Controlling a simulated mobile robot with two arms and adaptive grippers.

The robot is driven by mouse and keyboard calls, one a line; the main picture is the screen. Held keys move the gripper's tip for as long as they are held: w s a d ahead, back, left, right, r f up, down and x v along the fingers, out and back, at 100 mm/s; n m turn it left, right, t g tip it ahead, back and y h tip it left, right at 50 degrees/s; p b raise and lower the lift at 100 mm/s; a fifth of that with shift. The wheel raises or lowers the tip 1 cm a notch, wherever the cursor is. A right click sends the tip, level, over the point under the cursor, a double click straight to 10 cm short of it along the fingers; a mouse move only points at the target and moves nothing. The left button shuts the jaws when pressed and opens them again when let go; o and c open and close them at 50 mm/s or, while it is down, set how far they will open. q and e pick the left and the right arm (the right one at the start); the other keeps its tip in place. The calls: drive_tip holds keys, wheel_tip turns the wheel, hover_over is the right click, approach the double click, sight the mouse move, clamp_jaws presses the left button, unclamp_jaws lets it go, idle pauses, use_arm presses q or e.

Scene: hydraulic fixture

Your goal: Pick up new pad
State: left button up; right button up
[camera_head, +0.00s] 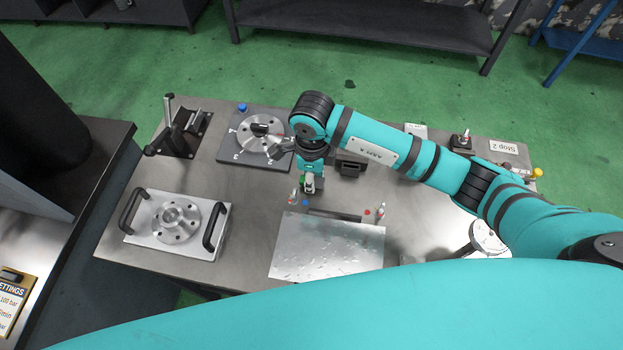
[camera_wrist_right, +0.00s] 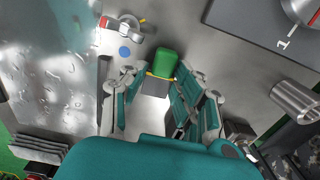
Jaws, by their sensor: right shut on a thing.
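A small green pad (camera_head: 306,184) shows at the tip of my right gripper (camera_head: 311,176), above the metal table. In the right wrist view the green pad (camera_wrist_right: 166,62) sits at the fingertips of my right gripper (camera_wrist_right: 160,80), with a grey part below it. The fingers are shut on it from both sides. I cannot tell whether the pad touches the table. My left gripper does not show in either view.
A silver sheet (camera_head: 325,255) lies in front of the gripper. A dark plate with a round flange (camera_head: 230,155) is behind left, and a white plate with two black handles (camera_head: 145,235) is at left. A blue disc (camera_wrist_right: 124,52) lies near the pad.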

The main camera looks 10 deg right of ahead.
wheel_tip(320, 180, up, 2)
drive_tip(key=shift+r+b, duration=0.25)
drive_tip(key=shift+b, duration=0.45)
drive_tip(key=s+b, duration=0.1)
drive_tip(key=s, duration=0.4)
drive_tip(key=s+b, duration=0.1)
drive_tip(key=s, duration=0.4)
drive_tip(key=s+r+b, duration=0.1)
drive_tip(key=s, duration=0.4)
drive_tip(key=shift+b, duration=0.4)
drive_tip(key=shift+s+r, duration=0.2)
drive_tip(key=shift+s, duration=0.35)
